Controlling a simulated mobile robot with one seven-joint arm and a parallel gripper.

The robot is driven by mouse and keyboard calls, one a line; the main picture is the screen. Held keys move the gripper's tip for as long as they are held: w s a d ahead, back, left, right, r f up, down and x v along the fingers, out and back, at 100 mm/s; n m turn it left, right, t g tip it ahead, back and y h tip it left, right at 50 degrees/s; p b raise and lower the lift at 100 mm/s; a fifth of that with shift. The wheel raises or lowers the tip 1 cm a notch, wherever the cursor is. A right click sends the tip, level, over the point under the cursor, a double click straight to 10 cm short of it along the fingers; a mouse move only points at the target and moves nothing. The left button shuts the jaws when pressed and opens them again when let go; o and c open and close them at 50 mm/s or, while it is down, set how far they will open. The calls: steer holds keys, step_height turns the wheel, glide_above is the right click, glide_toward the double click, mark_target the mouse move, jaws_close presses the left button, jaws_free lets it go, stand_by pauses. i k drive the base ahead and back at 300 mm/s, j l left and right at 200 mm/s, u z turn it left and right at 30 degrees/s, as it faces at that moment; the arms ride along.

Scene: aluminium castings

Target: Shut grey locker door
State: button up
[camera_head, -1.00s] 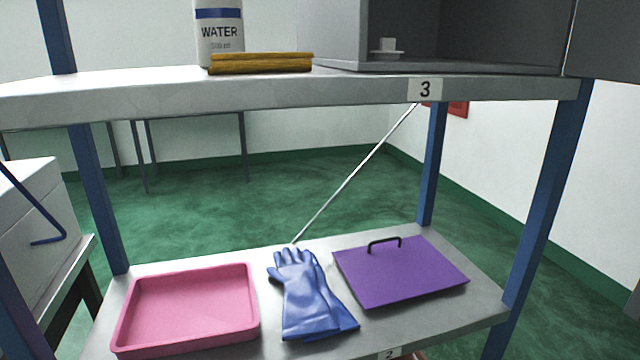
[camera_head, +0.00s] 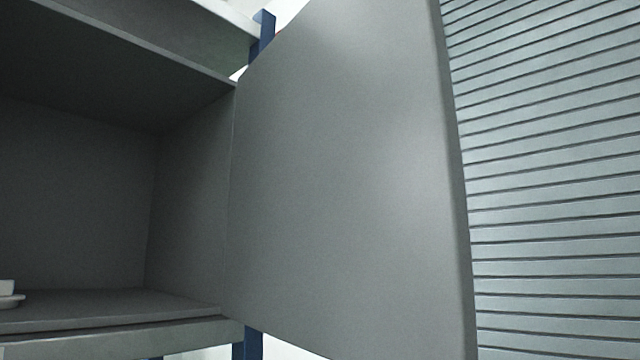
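The grey locker (camera_head: 188,190) fills the left of the head view, with its front open. Its grey door (camera_head: 345,190) stands wide open, hinged on the locker's right side and swung out toward me. The door's free edge is at its right, and its lower and upper right parts run out of the picture. My gripper is not in view.
The locker stands on a pale shelf (camera_head: 190,338). A blue shelf post (camera_head: 252,344) shows below and above, behind the door. A grey-green slatted surface (camera_head: 555,190) fills the right side beyond the door's edge.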

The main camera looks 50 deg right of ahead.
mark_target(348, 233)
steer(key=k+l, duration=0.1)
steer(key=l, duration=0.65)
steer(key=k+l, duration=0.1)
steer(key=l, duration=0.6)
